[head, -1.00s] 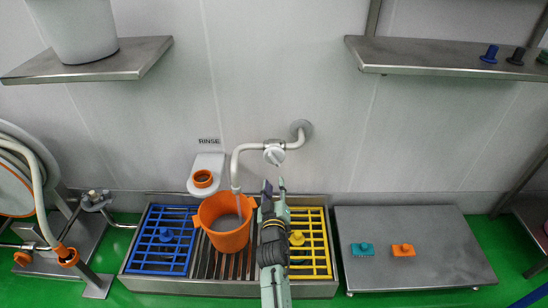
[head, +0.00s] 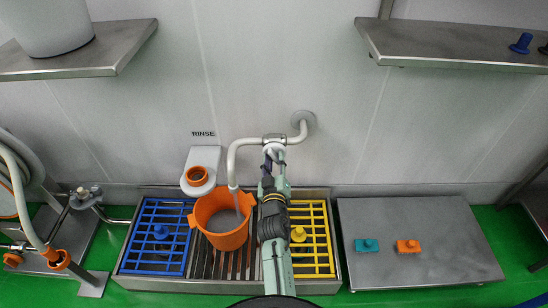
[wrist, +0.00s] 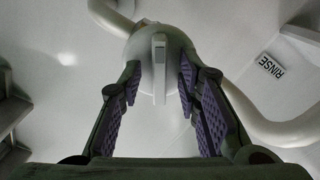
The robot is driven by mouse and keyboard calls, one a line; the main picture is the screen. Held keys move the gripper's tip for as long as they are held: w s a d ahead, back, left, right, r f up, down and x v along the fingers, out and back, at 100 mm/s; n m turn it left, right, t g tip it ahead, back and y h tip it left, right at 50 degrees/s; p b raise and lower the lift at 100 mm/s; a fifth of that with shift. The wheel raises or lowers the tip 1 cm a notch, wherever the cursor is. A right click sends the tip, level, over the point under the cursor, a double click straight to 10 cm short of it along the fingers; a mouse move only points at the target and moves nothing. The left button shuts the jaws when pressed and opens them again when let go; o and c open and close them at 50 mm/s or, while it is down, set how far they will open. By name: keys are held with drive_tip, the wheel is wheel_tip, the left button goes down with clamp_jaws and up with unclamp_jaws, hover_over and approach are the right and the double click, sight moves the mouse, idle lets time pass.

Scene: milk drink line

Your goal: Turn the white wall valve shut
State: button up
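The white wall valve (head: 275,148) sits on the white pipe (head: 245,144) that comes out of the wall and bends down over the orange bucket (head: 224,233). A greyish stream seems to run from the spout into the bucket. In the wrist view the valve's round body (wrist: 176,43) has a flat pale handle (wrist: 159,68) across its face. My gripper (head: 274,166) is at the valve from the front; in the wrist view its purple-padded fingers (wrist: 159,84) are open on both sides of the handle, with gaps visible. In the head view my fingertips partly cover the valve.
The bucket stands in a steel trough between a blue grate (head: 158,262) and a yellow grate (head: 318,262). A white dispenser (head: 200,160) is left of the pipe. Shelves (head: 470,42) hang above.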

drive_tip(key=shift+s, duration=0.1)
clamp_jaws()
drive_tip(key=shift+m, duration=0.3)
idle(0.4)
drive_tip(key=m+b, duration=0.1)
drive_tip(key=m, duration=0.1)
drive_tip(key=shift+m, duration=0.3)
drive_tip(key=shift+m+b, duration=1)
drive_tip(key=shift+m, duration=0.4)
unclamp_jaws()
